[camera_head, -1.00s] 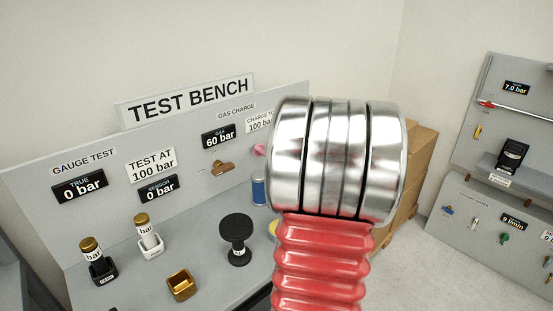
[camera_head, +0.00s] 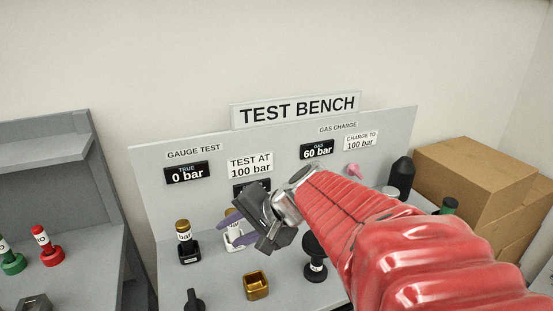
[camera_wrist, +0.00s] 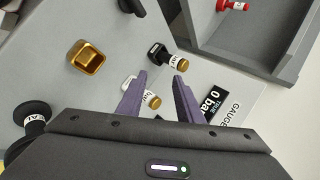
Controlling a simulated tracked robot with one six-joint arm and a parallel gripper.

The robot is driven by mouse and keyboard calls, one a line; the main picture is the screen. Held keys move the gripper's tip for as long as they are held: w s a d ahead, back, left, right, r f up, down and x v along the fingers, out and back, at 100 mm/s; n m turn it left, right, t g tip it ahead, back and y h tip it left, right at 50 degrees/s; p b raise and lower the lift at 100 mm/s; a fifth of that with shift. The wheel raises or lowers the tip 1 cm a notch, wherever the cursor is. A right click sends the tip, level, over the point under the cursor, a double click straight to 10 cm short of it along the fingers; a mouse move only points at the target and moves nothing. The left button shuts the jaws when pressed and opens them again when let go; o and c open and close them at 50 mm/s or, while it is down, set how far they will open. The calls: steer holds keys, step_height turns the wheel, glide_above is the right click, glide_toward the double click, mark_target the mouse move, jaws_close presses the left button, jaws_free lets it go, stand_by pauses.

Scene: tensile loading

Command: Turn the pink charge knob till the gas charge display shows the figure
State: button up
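The pink charge knob (camera_head: 354,171) is on the bench's back panel at the right, below the "CHARGE TO 100 bar" label (camera_head: 361,140). The gas charge display (camera_head: 317,150) reads 60 bar. My gripper (camera_head: 231,232) is to the left of the knob and lower, apart from it, over the gauges. In the wrist view its two purple fingers (camera_wrist: 158,92) are spread, with a gold-capped gauge (camera_wrist: 152,101) showing beyond the gap. Nothing is clearly held. The knob is not in the wrist view.
A gold square cup (camera_head: 256,286) and a black round-topped post (camera_head: 314,262) stand on the bench. A gold-capped gauge (camera_head: 184,236) sits in a black holder. Cardboard boxes (camera_head: 470,180) stand at right. Another bench (camera_head: 60,200) is at left.

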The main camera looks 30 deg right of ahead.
steer(key=s+a+n+g+h, duration=0.1)
steer(key=s+a+n+h, duration=0.1)
steer(key=s+n, duration=0.4)
steer(key=s+a+f+n+g+h, duration=0.1)
steer(key=s+a+n, duration=0.3)
steer(key=s+n, duration=0.2)
steer(key=shift+s+a+f+g+h, duration=0.25)
steer(key=shift+s+g+h, duration=0.15)
steer(key=shift+s, duration=0.45)
steer(key=shift+c, duration=0.2)
